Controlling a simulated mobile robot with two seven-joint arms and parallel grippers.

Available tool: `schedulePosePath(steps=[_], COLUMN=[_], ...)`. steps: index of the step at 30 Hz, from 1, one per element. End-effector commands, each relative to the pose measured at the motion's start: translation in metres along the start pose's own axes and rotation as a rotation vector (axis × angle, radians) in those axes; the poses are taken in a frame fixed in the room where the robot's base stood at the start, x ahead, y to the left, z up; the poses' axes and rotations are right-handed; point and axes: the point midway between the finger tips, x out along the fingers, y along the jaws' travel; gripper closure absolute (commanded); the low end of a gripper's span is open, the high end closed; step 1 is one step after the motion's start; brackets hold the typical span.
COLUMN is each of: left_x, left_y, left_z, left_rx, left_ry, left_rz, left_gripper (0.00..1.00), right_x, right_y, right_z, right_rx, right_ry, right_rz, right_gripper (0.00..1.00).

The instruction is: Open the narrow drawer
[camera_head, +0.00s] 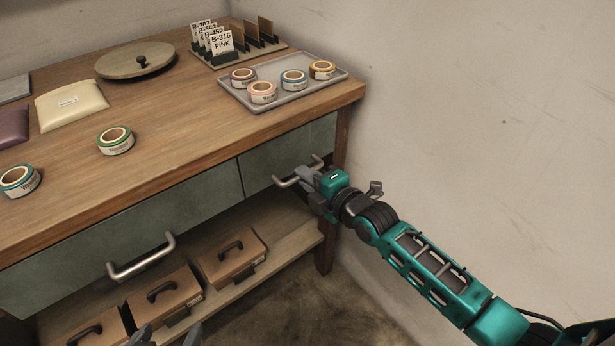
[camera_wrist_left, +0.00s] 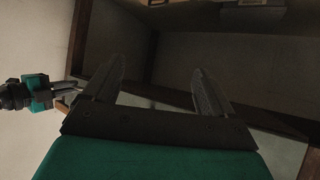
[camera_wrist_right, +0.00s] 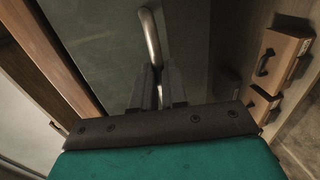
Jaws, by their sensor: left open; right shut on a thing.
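The narrow drawer (camera_head: 262,165) is the grey-green front at the right end of the wooden table, and it looks flush with the wide drawer front beside it. Its metal bar handle (camera_head: 285,183) sticks out. My right gripper (camera_head: 306,174) is shut on this handle, and its fingers hide the handle's middle. In the right wrist view the handle (camera_wrist_right: 151,38) runs up from between the closed fingers (camera_wrist_right: 158,88). My left gripper (camera_head: 165,338) shows only its fingertips at the bottom edge of the head view. In the left wrist view its fingers (camera_wrist_left: 155,88) are apart and empty.
The wide drawer (camera_head: 70,262) with its handle (camera_head: 141,258) is left of the narrow one. Brown boxes (camera_head: 232,257) stand on the lower shelf. A tray (camera_head: 310,92) with tape rolls is on the tabletop above. The wall (camera_head: 480,130) is close on the right.

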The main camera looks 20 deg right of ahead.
Motion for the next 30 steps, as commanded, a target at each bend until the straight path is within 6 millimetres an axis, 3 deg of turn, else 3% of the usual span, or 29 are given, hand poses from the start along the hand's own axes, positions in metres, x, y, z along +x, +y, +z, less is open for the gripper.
schedulePosePath(steps=[8, 19, 30], left_x=[-0.007, -0.032, -0.045], left_y=[0.0, -0.002, -0.015], left_z=[-0.012, -0.052, -0.039], left_rx=[0.004, 0.009, 0.006], left_ry=[0.001, 0.022, -0.014], left_rz=[0.0, -0.01, -0.051], left_gripper=[0.15, 0.15, 0.15], right_x=[-0.019, -0.1, -0.171], right_y=[-0.002, -0.017, -0.034], right_z=[0.0, -0.001, -0.001], right_rx=[-0.001, 0.0, 0.002], right_ry=[0.0, 0.001, 0.001], right_rz=[-0.005, -0.009, -0.005], right_gripper=[1.0, 1.0, 1.0])
